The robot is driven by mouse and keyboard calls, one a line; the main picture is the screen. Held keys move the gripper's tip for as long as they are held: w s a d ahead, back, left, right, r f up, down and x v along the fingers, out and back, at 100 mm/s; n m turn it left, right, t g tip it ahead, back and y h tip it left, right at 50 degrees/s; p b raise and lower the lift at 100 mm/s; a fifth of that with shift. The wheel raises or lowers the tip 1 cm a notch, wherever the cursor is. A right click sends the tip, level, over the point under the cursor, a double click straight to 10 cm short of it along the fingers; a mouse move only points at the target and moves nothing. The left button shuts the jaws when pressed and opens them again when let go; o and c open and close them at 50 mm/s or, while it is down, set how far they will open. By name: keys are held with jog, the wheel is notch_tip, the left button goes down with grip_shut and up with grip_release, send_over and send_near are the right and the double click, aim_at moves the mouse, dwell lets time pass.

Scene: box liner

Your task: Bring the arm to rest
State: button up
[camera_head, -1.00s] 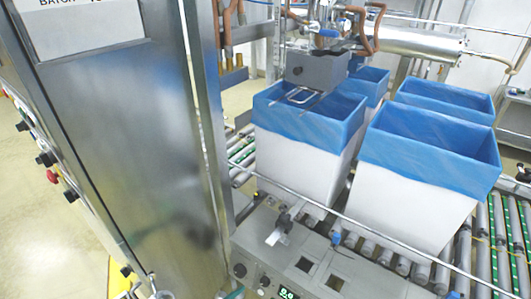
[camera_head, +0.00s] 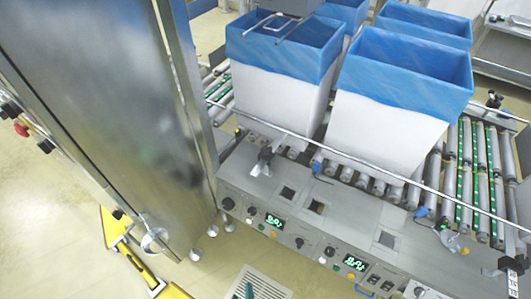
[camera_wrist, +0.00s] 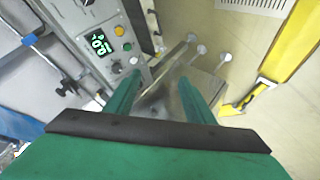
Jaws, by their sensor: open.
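My gripper (camera_wrist: 160,88) shows in the wrist view as two green fingers spread apart, with nothing between them. Past the fingertips are the foot of the steel cabinet (camera_wrist: 172,80) and the pale floor. The control panel (camera_wrist: 98,42) with its green display lies to the left of the fingers, apart from them as far as I can tell. In the head view a small green piece at the bottom edge may be a fingertip; the rest of my arm is not clearly seen there.
Two white boxes with blue liners (camera_head: 395,115) (camera_head: 278,95) stand on the roller conveyor (camera_head: 470,180) behind the control panel (camera_head: 300,215); more stand behind. The tall steel cabinet (camera_head: 110,110) is at left. A yellow floor piece (camera_head: 150,280) and a floor grate (camera_head: 258,283) lie in front.

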jog(key=s+d+r+m+t, duration=0.1)
jog(key=s+d+r+m, duration=0.1)
jog(key=r, duration=0.5)
jog(key=s+d+r+m+t, duration=0.2)
jog(key=s+d+r+m, duration=0.1)
jog(key=r, duration=0.5)
jog(key=s+d+r+m+t, duration=0.1)
jog(key=s+d+r+m, duration=0.2)
jog(key=r+m, duration=0.2)
notch_tip(320, 180, up, 3)
jog(key=shift+r+t+h, duration=0.1)
jog(key=shift+t+h, duration=0.2)
jog(key=shift+t, duration=0.1)
jog(key=shift+w, duration=0.1)
jog(key=shift+c, duration=0.4)
